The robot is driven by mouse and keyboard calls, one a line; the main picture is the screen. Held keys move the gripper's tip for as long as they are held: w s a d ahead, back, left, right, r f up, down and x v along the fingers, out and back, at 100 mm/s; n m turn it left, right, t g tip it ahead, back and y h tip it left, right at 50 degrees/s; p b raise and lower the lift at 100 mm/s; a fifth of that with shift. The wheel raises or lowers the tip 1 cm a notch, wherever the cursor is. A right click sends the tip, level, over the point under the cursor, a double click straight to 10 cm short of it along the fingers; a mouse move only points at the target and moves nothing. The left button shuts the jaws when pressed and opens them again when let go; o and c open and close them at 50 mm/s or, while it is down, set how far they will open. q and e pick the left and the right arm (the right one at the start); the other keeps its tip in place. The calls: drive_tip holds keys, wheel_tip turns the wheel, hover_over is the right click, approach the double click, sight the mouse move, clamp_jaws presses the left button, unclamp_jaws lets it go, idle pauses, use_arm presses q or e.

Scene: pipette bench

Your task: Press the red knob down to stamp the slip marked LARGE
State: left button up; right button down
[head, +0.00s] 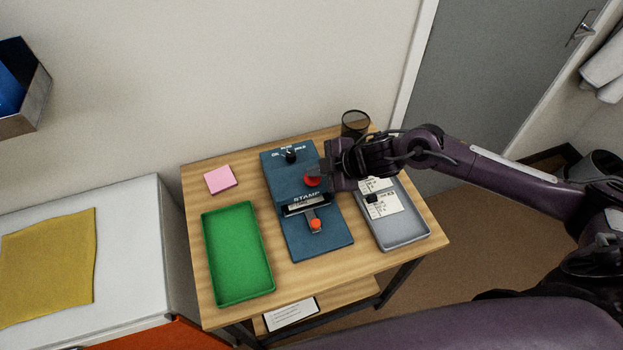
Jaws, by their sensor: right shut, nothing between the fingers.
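The blue stamping device (332,240) stands in the middle of the wooden table, with "STAMP" lettered on it. Its red knob (312,181) shows partly, just below and left of my right gripper. My right gripper (318,172) is shut and empty, over the device's right side close to the knob; I cannot tell whether they touch. An orange-red knob (316,224) sits at the front of the device, below a pale strip in the slot (306,204). White slips (391,199) lie in the grey tray (402,233); their marking is too small to read. My left gripper is not in view.
A black dial (290,157) is at the device's back. An empty green tray (238,254) lies left, with a pink pad (220,179) behind it. A dark mesh cup (355,123) stands at the back right. A black object (371,198) is by the slips.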

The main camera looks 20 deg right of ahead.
sight(317, 179)
drive_tip(key=shift+f, duration=0.5)
idle(0.3)
drive_tip(key=shift+r+p, duration=1.75)
drive_tip(key=shift+r, duration=0.3)
drive_tip(key=shift+r, duration=0.1)
wheel_tip(317, 179, up, 6)
drive_tip(key=p, duration=0.5)
drive_tip(key=shift+d, duration=0.1)
